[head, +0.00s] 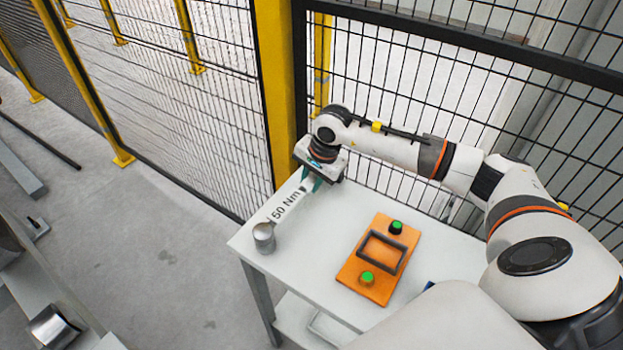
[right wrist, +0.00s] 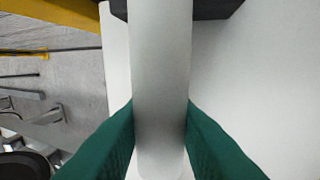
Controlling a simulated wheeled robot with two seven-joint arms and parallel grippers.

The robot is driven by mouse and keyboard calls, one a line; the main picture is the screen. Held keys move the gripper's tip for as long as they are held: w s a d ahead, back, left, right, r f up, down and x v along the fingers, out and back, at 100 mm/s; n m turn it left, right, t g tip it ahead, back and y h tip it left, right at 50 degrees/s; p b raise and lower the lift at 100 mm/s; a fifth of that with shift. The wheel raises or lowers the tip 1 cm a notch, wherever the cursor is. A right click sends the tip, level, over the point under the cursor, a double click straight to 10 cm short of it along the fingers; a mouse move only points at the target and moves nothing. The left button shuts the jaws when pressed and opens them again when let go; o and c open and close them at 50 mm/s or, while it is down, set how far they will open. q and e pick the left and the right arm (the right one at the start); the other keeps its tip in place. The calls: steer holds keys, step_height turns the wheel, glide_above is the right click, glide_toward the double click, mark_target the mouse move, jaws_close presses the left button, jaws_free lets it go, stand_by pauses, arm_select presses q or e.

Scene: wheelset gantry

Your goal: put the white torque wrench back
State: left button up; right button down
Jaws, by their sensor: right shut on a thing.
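The white torque wrench (right wrist: 160,70) shows in the right wrist view as a smooth, pale shaft running down the middle of the picture. My right gripper (right wrist: 160,130) is shut on this shaft, with a green finger on each side. In the head view my right gripper (head: 313,183) is over the far left corner of the white table (head: 325,225). Dark lettering ending in "50 Nm" (head: 286,206) shows beside the gripper. My left gripper is not in view.
A grey metal cylinder (head: 264,238) stands at the table's left edge. An orange panel (head: 351,270) with two green knobs and a dark frame lies mid-table. A mesh fence (head: 420,90) with a yellow post (head: 277,80) stands close behind. Open floor lies left.

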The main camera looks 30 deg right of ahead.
steer(key=shift+f, duration=0.1)
steer(key=c, duration=1.1)
jaws_free()
